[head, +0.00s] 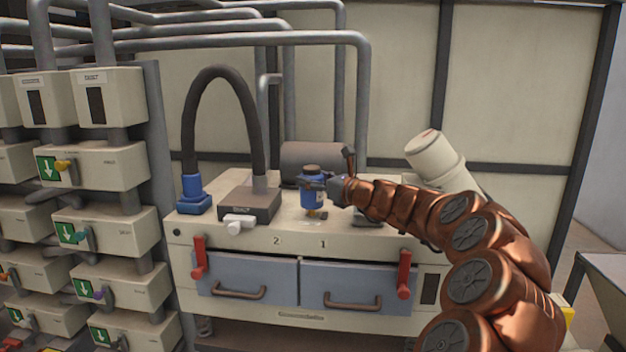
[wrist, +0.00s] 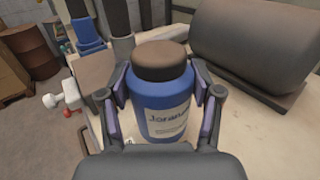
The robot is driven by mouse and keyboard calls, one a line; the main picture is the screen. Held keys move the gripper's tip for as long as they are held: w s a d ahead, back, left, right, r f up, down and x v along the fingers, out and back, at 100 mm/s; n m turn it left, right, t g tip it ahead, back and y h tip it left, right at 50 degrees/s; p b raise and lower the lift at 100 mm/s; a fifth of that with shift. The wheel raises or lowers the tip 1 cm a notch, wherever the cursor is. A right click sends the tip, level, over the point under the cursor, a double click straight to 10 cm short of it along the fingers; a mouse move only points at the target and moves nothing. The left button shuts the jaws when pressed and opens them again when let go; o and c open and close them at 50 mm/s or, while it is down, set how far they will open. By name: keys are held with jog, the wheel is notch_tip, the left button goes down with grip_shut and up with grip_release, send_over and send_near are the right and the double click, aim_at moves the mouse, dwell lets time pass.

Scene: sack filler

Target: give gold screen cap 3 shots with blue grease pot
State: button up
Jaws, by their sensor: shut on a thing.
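The blue grease pot (head: 313,197) has a brown lid and a white label. My gripper (head: 323,182) is shut around its sides, and the pot is upright over the machine's top. The wrist view shows the pot (wrist: 160,97) between both fingers (wrist: 160,100). A small brownish-gold piece (head: 320,215) shows just below the pot; I cannot tell what it is. A yellow-gold knob (head: 63,165) sits on a box of the left rack, beside a green arrow label. I cannot tell for sure whether it is the gold screen cap.
The machine (head: 290,241) has two grey-blue drawers and red side handles (head: 404,275). On its top stand a dark block with a thick hose (head: 250,204), a blue fitting (head: 193,196) and a dark cylinder (head: 312,158). The left rack also has teal (head: 85,232) and purple (head: 98,294) knobs.

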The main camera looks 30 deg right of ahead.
jog(key=shift+f, duration=0.6)
dwell(0.6)
jog(key=shift+r, duration=0.25)
jog(key=shift+r+p, duration=0.65)
jog(key=shift+p, duration=0.1)
jog(key=shift+f+b, duration=0.4)
jog(key=shift+f, duration=0.5)
dwell(1.0)
jog(key=shift+r, duration=0.15)
jog(key=shift+r+p, duration=0.75)
jog(key=shift+p, duration=0.2)
jog(key=shift+f+b, duration=0.4)
jog(key=shift+f, duration=0.5)
dwell(1.0)
jog(key=shift+r+p, duration=0.25)
jog(key=shift+p, duration=0.05)
jog(key=shift+r+p, duration=0.65)
